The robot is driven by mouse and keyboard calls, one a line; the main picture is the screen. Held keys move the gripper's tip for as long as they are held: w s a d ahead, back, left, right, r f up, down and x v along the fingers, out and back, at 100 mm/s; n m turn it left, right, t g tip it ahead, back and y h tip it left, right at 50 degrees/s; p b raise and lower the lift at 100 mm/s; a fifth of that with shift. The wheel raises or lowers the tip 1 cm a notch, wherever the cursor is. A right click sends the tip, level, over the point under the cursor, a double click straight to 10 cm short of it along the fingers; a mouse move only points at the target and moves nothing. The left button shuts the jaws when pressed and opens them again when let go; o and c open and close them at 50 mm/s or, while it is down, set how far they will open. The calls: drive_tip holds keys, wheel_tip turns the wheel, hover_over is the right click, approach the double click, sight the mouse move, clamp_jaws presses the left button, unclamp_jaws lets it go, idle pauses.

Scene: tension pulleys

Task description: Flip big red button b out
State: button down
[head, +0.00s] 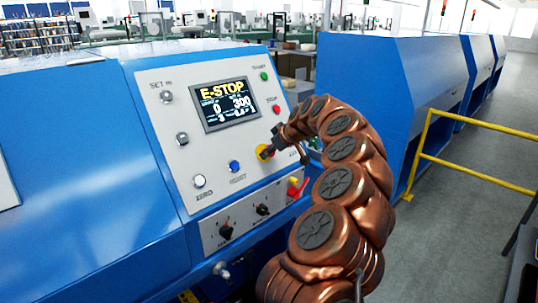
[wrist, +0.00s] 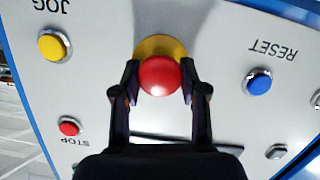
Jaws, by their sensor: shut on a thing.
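The big red button (wrist: 160,77) is a round red mushroom cap on a yellow base (wrist: 158,47), in the upper middle of the wrist view. My gripper (wrist: 160,82) is shut on it, with one dark finger against each side of the cap. In the head view my gripper (head: 269,151) is at the panel, and the yellow base (head: 262,152) shows beside it. The red cap is hidden there by the gripper. The display (head: 225,105) above reads E-STOP.
Close by on the sloped panel are a blue reset button (wrist: 259,83), a yellow jog button (wrist: 53,44) and a small red stop button (wrist: 69,126). A lower panel has black knobs (head: 226,231) and a red switch (head: 297,188). A yellow railing (head: 470,169) stands at right.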

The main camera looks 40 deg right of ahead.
drive_tip(key=shift+s+r+b, duration=0.1)
drive_tip(key=shift+s+b, duration=0.05)
drive_tip(key=shift+b, duration=0.2)
drive_tip(key=c, duration=1)
unclamp_jaws()
drive_tip(key=shift+o, duration=0.7)
drive_tip(key=shift+s+r, duration=0.1)
drive_tip(key=shift+s, duration=0.05)
drive_tip(key=shift+o, duration=1.4)
drive_tip(key=v, duration=1.2)
